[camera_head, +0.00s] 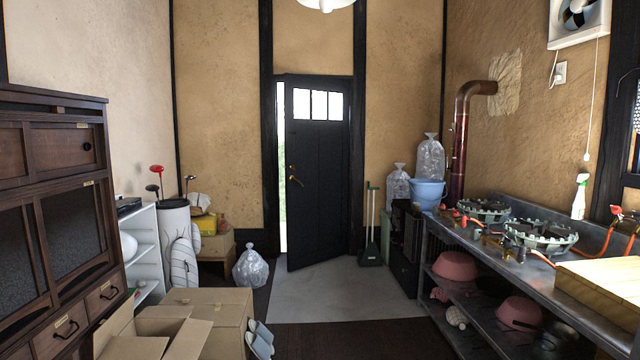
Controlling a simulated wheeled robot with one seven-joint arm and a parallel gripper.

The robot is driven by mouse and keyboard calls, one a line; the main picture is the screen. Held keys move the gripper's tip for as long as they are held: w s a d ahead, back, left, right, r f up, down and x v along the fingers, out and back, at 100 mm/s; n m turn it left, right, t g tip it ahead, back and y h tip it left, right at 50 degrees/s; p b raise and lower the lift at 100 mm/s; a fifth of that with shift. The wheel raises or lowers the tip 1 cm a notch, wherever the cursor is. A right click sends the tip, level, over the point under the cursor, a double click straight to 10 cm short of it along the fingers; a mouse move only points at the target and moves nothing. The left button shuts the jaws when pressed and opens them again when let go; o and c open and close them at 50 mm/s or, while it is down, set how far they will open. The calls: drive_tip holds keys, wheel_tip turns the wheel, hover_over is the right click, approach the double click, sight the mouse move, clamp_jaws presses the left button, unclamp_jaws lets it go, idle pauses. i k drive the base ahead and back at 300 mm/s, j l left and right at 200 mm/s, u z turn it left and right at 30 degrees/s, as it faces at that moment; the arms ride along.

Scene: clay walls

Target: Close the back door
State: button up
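The back door (318,190) is a dark panel with small panes near its top, in the far wall. It stands ajar, swung inward, with its hinge side at the right. A bright gap (283,190) shows along its left edge between the door and the dark frame (268,150). A brass handle (295,180) is on the door's left side at mid height. My gripper is not in this view, and the door is some way off across the room.
Grey floor (335,290) before the door is clear. Cardboard boxes (215,310), slippers (260,338) and a plastic bag (250,265) lie at the left, near a wooden cabinet (50,210). A metal stove counter (500,255) lines the right. A broom and dustpan (371,235) stand right of the door.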

sight(317, 109)
drive_tip(key=i+u, duration=0.1)
drive_tip(key=i, duration=6)
drive_tip(key=l, duration=0.05)
